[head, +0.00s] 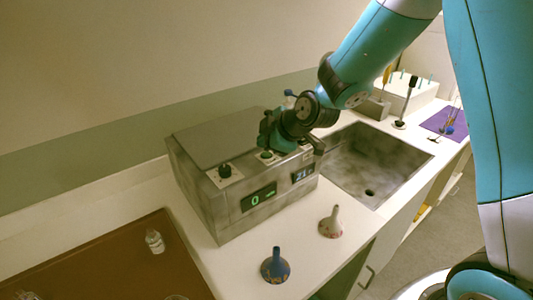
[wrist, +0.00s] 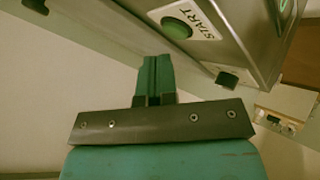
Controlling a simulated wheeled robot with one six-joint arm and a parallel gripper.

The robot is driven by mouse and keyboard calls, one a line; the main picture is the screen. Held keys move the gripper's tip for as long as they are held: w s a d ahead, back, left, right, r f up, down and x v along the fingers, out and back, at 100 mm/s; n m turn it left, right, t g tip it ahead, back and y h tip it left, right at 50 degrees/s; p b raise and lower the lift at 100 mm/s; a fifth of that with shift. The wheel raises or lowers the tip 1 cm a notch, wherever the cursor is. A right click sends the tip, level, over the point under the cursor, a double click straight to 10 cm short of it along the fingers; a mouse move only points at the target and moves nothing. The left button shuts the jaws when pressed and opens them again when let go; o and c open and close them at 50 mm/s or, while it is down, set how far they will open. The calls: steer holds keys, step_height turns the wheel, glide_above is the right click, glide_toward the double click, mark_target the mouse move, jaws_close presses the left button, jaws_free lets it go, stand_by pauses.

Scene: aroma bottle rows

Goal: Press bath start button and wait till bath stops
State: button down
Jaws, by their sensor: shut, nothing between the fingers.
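The grey metal bath (head: 212,205) stands on the white counter, with a dark knob (head: 225,171) and two lit displays on its front. The left display (head: 258,197) reads 0 in green, and the right display (head: 303,174) shows small bluish digits. The green start button (head: 267,155) sits on the bath's upper front edge. In the wrist view the button (wrist: 177,28) is on a white label reading START. My gripper (wrist: 155,62) is shut and empty. Its tip is below the button in the wrist view and apart from it. In the head view my gripper (head: 268,138) is just above the button area.
A sink (head: 374,160) is set into the counter right of the bath. A glass bottle (head: 154,241) is on the brown tray (head: 115,262) at left. A purple mat (head: 442,122) lies farther right.

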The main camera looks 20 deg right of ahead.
mark_target(266, 155)
steer(key=shift+f, duration=0.1)
steer(key=shift+f+b, duration=0.4)
steer(key=shift+b, duration=0.2)
steer(key=shift+f+b, duration=0.3)
steer(key=shift+b, duration=0.15)
stand_by(0.5)
steer(key=shift+r, duration=0.1)
stand_by(0.3)
steer(key=shift+r+p, duration=0.4)
steer(key=shift+r, duration=0.3)
steer(key=shift+r, duration=0.1)
steer(key=shift+r+p, duration=1.6)
steer(key=shift+r, duration=0.85)
steer(key=shift+f, duration=0.1)
